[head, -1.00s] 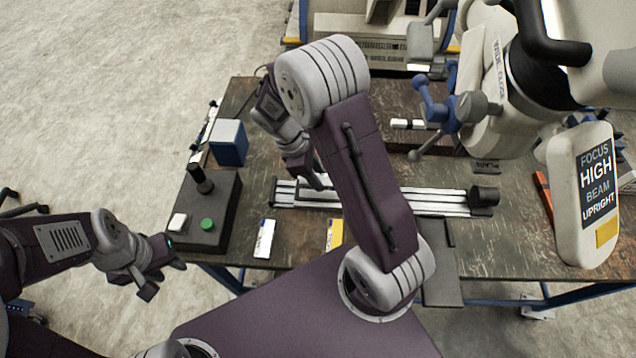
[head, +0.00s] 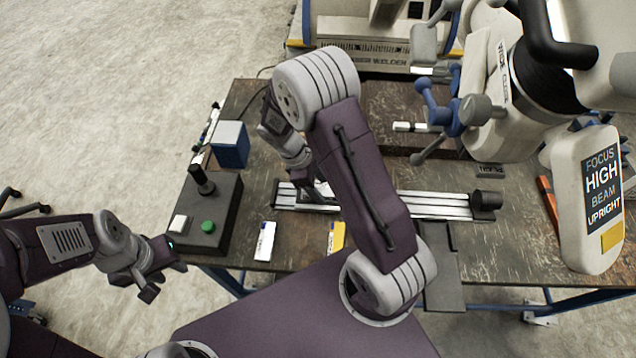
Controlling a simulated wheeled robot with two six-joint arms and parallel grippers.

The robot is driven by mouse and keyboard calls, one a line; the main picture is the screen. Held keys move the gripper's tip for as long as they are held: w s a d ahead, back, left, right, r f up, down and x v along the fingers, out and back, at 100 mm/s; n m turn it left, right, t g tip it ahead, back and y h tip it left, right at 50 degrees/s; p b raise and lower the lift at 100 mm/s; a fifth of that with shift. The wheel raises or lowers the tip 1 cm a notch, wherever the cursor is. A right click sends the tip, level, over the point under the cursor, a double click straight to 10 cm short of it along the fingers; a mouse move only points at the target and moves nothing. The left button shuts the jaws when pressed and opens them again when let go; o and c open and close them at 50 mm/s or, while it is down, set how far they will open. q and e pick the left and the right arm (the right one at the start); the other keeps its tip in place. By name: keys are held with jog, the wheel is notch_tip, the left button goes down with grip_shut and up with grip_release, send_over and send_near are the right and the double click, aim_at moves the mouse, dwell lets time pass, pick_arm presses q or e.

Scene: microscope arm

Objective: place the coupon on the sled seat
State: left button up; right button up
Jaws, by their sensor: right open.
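A silver rail track (head: 430,204) with a dark end block (head: 487,200) lies across the bench. My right gripper (head: 318,193) is open, pointing down over the left part of the track. My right forearm covers the middle of the track. I cannot clearly make out the sled seat or the coupon; the area beneath the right gripper is partly hidden. A white card (head: 264,241) and a yellow-and-white card (head: 336,237) lie flat near the bench's front edge. My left gripper (head: 163,279) is open and empty, left of the bench and away from the track.
A dark control box (head: 208,225) with a black knob and green button stands at the bench's left. A blue box (head: 230,146) sits behind it. The microscope head (head: 590,195) hangs at the right, with a blue knob cluster (head: 440,105). Bench between track and cards is clear.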

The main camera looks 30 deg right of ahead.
jog(key=v, duration=1.2)
jog(key=s+a+f+m+t+y, duration=0.1)
jog(key=s+f+m+t+y, duration=0.1)
jog(key=s+m, duration=0.8)
jog(key=shift+s+m+t+y+p, duration=0.35)
jog(key=shift+m+t+y+p, duration=0.1)
jog(key=shift+m+t+y, duration=0.45)
jog(key=shift+f, duration=0.15)
jog(key=shift+s, duration=0.1)
